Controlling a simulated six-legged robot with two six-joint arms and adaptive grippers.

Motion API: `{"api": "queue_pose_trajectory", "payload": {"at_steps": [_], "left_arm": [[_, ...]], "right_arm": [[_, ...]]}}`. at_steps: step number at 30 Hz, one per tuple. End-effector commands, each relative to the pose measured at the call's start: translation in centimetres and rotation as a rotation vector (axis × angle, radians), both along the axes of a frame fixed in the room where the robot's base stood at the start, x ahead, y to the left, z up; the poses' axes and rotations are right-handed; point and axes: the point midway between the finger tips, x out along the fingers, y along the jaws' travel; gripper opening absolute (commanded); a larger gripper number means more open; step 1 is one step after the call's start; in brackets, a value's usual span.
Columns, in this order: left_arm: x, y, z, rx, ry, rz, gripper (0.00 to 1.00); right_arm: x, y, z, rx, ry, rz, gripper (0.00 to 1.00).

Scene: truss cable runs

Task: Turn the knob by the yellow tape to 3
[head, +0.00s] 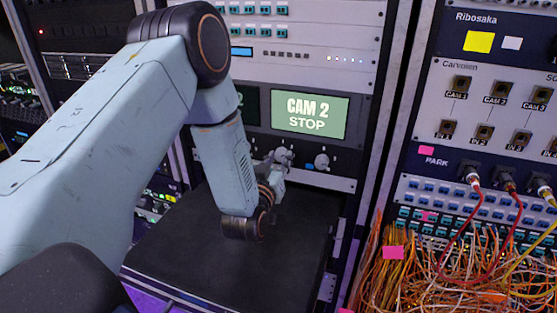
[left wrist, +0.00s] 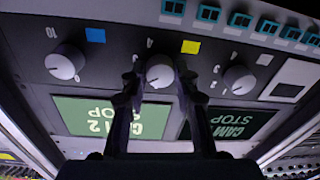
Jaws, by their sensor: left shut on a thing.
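In the left wrist view, a row of three pale round knobs sits on a dark panel. The middle knob (left wrist: 160,71) is the one by the yellow tape (left wrist: 190,47), with a printed digit that looks like 4 above it. My left gripper (left wrist: 158,80) has its two dark fingers on either side of this knob and is shut on it. The exact pointer direction is too small to tell. In the head view my left gripper (head: 276,160) is at the panel below the screen and hides most of this knob. My right gripper is not in view.
The knob by the blue tape (left wrist: 64,62) and the knob by the white tape (left wrist: 239,79) flank the held one closely. A screen (head: 310,115) reads "CAM 2 STOP". A dark shelf (head: 190,250) lies below; orange cables (head: 440,275) hang at the right.

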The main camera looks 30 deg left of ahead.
Motion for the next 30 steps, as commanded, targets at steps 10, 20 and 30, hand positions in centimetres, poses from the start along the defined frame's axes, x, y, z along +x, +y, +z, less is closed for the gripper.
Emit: {"api": "queue_pose_trajectory", "payload": {"at_steps": [10,20,30], "left_arm": [[0.0,0.0,0.1,0.266,0.062,0.001,0.0],[0.0,0.0,0.1,0.539,0.128,0.0,0.0],[0.0,0.0,0.0,0.719,0.171,-0.001,0.0]], "right_arm": [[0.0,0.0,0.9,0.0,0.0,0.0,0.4],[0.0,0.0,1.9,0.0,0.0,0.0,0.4],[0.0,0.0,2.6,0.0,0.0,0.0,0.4]]}}
